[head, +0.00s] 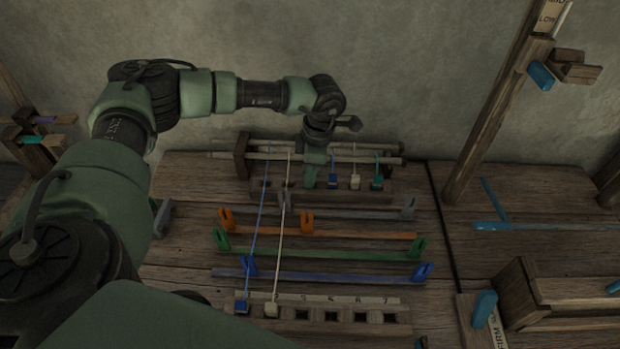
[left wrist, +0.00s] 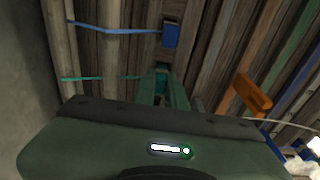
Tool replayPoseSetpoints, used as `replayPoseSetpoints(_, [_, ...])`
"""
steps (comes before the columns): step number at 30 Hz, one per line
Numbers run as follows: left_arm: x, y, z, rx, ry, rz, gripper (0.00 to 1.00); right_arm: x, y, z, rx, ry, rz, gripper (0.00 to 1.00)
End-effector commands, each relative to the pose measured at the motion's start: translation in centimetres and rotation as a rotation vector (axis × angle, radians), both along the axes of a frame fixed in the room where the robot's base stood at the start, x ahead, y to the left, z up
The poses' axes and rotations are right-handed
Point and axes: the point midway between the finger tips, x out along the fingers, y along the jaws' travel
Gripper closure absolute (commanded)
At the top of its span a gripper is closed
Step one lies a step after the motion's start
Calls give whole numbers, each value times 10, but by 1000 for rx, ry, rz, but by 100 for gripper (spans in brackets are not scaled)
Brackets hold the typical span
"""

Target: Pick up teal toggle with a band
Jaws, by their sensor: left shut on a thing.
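My left gripper (head: 312,182) points down at the toggle row at the back of the loom. In the left wrist view its fingers (left wrist: 163,95) are shut on a teal toggle (left wrist: 155,76), mostly hidden between them. A teal band (left wrist: 100,78) runs from that toggle to the rail on the left. In the head view the gripper covers this toggle. A blue toggle (head: 333,182) stands just to its right, then a cream toggle (head: 355,182) and another teal toggle (head: 377,183). The blue toggle also shows in the left wrist view (left wrist: 171,35). My right gripper is not in view.
Orange (head: 370,234), green (head: 320,253) and blue (head: 330,277) bars with upright clips lie across the table. A blue and a cream band stretch to the numbered front slot row (head: 330,315), whose slots further right look empty. A wooden post (head: 490,110) stands at right.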

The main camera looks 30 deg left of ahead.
Motion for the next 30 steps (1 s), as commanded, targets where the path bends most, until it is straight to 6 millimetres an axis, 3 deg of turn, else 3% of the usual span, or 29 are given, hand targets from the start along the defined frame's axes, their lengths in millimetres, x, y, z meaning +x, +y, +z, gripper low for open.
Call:
replayPoseSetpoints(5, [0,0,9,-1,-1,1,100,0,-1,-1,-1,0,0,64])
replayPoseSetpoints(10, [1,0,35,-1,-4,0,100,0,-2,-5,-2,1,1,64])
replayPoseSetpoints(21, [1,-1,138,-1,-5,0,100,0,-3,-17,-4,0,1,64])
replayPoseSetpoints(30, [1,-1,191,-1,-3,-1,100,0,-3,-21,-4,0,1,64])
